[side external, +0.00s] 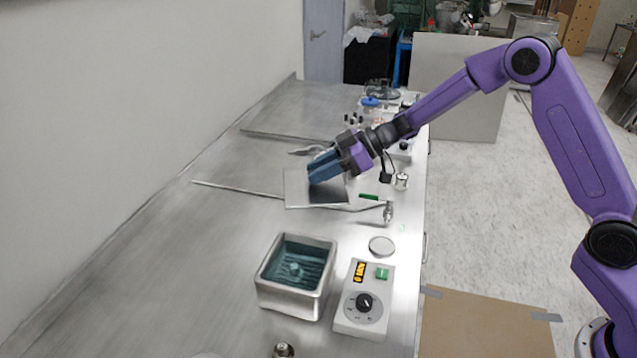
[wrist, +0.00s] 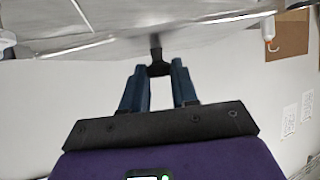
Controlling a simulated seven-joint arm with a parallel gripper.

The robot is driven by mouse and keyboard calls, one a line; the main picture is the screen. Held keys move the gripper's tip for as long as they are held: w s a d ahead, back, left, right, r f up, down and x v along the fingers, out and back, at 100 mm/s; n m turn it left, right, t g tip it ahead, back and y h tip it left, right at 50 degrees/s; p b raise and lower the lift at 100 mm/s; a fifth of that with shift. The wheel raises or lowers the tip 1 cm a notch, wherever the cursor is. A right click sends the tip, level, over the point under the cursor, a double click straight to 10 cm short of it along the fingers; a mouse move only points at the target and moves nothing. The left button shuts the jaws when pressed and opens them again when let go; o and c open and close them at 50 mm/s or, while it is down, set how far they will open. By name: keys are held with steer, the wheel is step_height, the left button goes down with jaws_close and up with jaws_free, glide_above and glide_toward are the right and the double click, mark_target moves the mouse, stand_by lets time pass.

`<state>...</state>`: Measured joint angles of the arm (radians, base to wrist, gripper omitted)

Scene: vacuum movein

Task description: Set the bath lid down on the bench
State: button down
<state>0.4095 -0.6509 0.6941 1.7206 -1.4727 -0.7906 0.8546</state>
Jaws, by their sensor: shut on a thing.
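The bath lid (side external: 298,192) is a flat, squarish metal plate with a dark reflection, in the side view at the middle of the bench (side external: 150,260). My gripper (side external: 318,178) is above it, with blue fingers shut on its handle. In the wrist view the fingers (wrist: 159,68) close around a dark knob (wrist: 156,45). I cannot tell whether the lid's underside touches the bench or is slightly above it. The bath (side external: 328,262) is a square metal tub nearer the camera, uncovered, with bluish liquid inside.
A control box (side external: 363,300) with a dial stands right of the bath, with a round metal disc (side external: 381,246) behind it. A thin rod (side external: 235,190) runs by the lid. Small bottles and other items stand along the far right edge. The bench's left side is clear.

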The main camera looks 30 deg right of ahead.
mark_target(329, 182)
steer(key=shift+w+a+f, duration=0.1)
steer(key=shift+w+f, duration=0.05)
steer(key=shift+f, duration=0.05)
steer(key=shift+w+f, duration=0.15)
steer(key=shift+f, duration=1.55)
steer(key=shift+f, duration=0.6)
steer(key=c, duration=0.9)
jaws_free()
steer(key=shift+o, duration=0.2)
steer(key=shift+r, duration=0.1)
